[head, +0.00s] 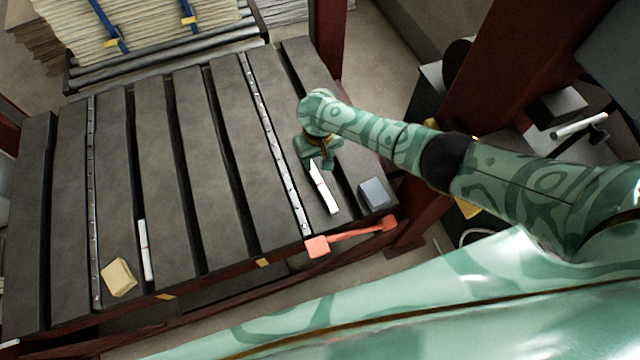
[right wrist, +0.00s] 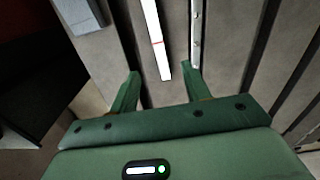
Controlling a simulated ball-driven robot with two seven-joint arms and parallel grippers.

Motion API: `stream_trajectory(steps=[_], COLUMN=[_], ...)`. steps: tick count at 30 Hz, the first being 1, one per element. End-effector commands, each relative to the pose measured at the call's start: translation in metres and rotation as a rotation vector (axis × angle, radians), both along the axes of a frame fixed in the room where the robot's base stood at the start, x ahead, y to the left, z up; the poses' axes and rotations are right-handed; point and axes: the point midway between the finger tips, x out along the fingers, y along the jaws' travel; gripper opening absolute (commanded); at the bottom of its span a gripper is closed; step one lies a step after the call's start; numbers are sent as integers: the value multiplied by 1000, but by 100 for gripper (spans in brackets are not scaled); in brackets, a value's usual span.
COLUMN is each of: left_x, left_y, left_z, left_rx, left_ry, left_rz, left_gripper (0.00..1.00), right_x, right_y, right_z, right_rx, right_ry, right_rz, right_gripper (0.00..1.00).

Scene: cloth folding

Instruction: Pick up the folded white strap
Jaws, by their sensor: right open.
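A narrow folded white strap (head: 326,190) with a thin red band lies on a dark slat of the table at the right. In the right wrist view, the strap (right wrist: 154,40) runs away from me, and its near end appears between my open fingertips. My right gripper (head: 320,163) is over the strap's far end in the head view; the right wrist view shows its two green fingers (right wrist: 160,72) apart with nothing clamped. I cannot tell the exact height above the strap. A second white strip (head: 145,250) lies at the table's left front. My left gripper is out of view.
A grey block (head: 375,193) lies right of the strap. A red-orange tool (head: 350,236) lies along the front edge. A yellowish block (head: 118,278) is at the front left. The slatted table (head: 185,120) has dark gaps and perforated metal strips; its middle is clear.

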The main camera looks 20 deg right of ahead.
Motion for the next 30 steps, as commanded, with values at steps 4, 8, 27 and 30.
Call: stream_trajectory(steps=[4, 8, 27, 30], left_x=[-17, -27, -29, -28], left_y=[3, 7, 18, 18], left_z=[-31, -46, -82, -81], left_rx=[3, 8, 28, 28], left_ry=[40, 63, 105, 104], left_rz=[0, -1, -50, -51], left_gripper=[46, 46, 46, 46], right_x=[-3, -3, -4, -3], right_y=[-1, -1, -6, -6], right_z=[-54, -80, -146, -144], right_rx=[-2, -1, 1, 1], right_ry=[13, 10, 4, 1], right_rz=[0, 0, 0, 0], right_gripper=[47, 47, 47, 47])
